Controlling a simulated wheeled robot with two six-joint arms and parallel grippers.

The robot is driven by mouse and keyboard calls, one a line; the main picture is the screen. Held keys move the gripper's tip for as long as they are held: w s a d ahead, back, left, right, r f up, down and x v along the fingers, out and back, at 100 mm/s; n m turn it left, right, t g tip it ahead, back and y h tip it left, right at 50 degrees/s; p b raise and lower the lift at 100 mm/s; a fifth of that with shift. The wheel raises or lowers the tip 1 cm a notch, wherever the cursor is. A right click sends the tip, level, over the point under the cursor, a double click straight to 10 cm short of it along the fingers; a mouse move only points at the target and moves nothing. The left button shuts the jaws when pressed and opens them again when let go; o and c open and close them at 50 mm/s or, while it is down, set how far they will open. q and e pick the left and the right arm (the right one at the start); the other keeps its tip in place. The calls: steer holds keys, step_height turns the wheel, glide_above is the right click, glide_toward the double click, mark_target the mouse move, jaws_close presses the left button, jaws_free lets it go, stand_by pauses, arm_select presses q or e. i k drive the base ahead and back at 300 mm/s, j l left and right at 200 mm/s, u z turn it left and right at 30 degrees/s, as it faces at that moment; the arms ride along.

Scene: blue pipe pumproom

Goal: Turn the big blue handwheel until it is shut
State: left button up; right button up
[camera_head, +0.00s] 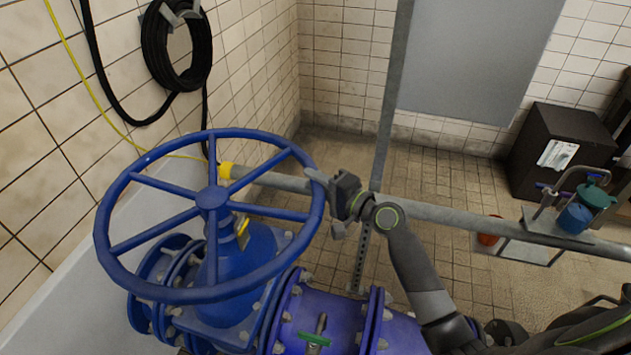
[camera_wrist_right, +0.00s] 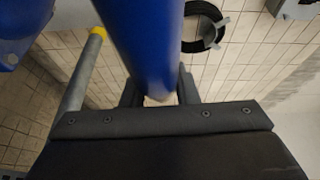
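The big blue handwheel (camera_head: 213,199) sits on a blue valve body (camera_head: 240,280) at the left of the head view. Its spokes run from a round hub to a thick rim. My right gripper (camera_head: 318,180) is at the right side of the rim, with a finger on each side of it. In the right wrist view, the blue rim (camera_wrist_right: 145,45) runs down between the two fingers of my right gripper (camera_wrist_right: 157,92) and fills the gap, so it looks shut on the rim. The fingertips are partly hidden by the rim. My left gripper is not in view.
A grey rail (camera_head: 450,217) with a yellow end runs behind the wheel, and a grey post (camera_head: 388,110) rises beside my right gripper. A black hose (camera_head: 178,50) hangs on the left wall. A dark cabinet (camera_head: 555,150) stands back right. Tiled floor lies beyond the rail.

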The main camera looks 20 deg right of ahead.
mark_target(214, 203)
steer(key=j+z, duration=0.2)
steer(key=j, duration=0.15)
steer(key=k+j+z, duration=0.15)
steer(key=j, duration=0.2)
steer(key=j+z, duration=0.4)
steer(key=j, duration=0.25)
steer(key=k+j+z, duration=0.15)
steer(key=j+z, duration=0.25)
steer(key=j, duration=0.25)
